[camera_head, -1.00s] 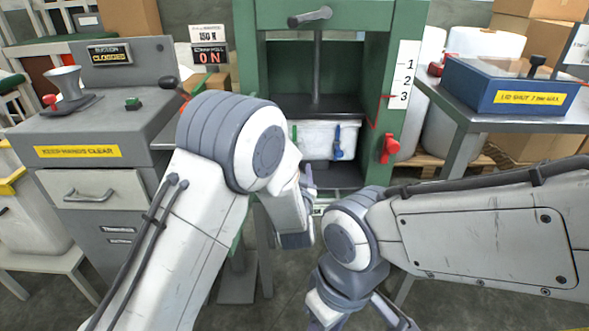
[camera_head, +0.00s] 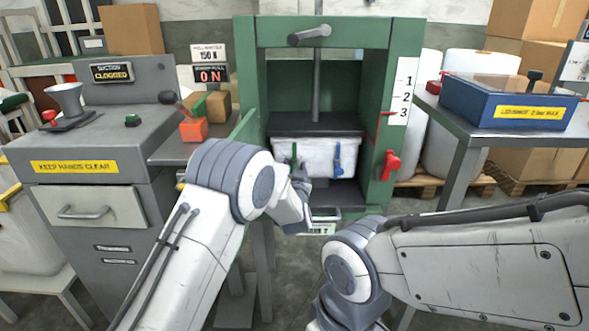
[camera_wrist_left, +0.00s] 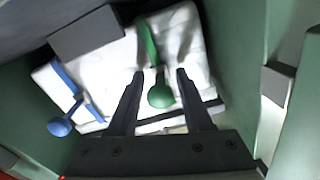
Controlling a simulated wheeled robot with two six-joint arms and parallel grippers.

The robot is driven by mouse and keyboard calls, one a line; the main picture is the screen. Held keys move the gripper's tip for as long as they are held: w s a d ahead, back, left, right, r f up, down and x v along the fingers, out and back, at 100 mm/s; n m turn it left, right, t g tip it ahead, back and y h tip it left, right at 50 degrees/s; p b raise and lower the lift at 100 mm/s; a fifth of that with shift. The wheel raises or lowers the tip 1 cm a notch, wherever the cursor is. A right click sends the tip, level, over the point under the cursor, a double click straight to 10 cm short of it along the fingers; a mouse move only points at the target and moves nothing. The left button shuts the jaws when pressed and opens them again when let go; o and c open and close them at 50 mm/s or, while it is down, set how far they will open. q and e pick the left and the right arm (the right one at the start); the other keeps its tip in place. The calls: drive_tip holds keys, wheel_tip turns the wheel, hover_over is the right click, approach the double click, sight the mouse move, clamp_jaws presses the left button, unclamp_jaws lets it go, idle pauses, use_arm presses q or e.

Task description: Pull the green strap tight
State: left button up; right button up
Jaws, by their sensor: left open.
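The green strap (camera_wrist_left: 149,45) runs over a white bale and ends in a round green knob (camera_wrist_left: 161,95) in the left wrist view. In the head view the green strap (camera_head: 294,155) shows as a small strip at the bale's front left. My left gripper (camera_wrist_left: 159,75) is open, with one finger on each side of the green knob. Whether the fingers touch it cannot be told. In the head view my left gripper (camera_head: 303,180) is in front of the bale. The white bale (camera_head: 315,155) sits inside the green press under a dark plate. My right gripper is out of view.
A blue strap with a knob (camera_head: 338,158) hangs beside the green one. The green press frame (camera_head: 245,75) has walls close on both sides. A red handle (camera_head: 389,165) is on its right post. A display (camera_head: 210,75) reads 0 N.

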use_arm(q)
clamp_jaws()
idle(1.4)
